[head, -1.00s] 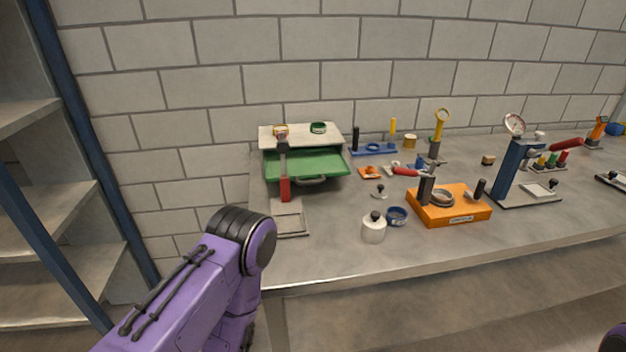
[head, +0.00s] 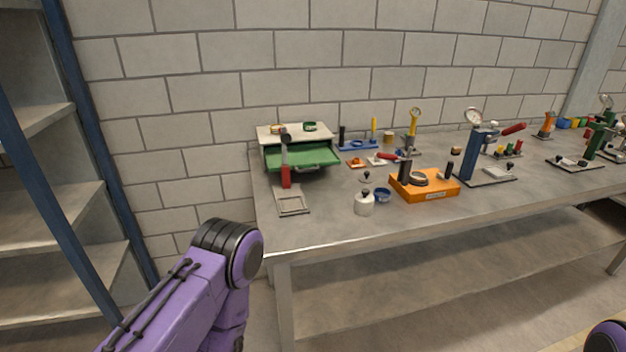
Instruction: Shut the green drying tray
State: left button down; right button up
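The green drying tray (head: 318,155) is pulled out of a pale-topped cabinet (head: 268,133) at the back left of the bench. Its inside shows, with a grey handle at its front edge. A tool with a red handle (head: 286,176) stands in front of the left part of the tray and hides some of it. My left arm comes in at the lower left, in front of the bench and well short of the tray; its gripper is out of view. Only a bit of purple arm shows at the lower right, and my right gripper is out of view.
The grey bench (head: 330,232) has a clear front strip. A white jar (head: 364,204), a blue ring (head: 382,195) and an orange base (head: 424,190) stand right of the tray. Gauge stands are farther right. A blue-framed shelf (head: 62,120) stands at the left.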

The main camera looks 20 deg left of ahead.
aim_at(304, 155)
jog(key=z, duration=0.9)
jog(key=i, duration=0.6)
jog(key=u, duration=0.85)
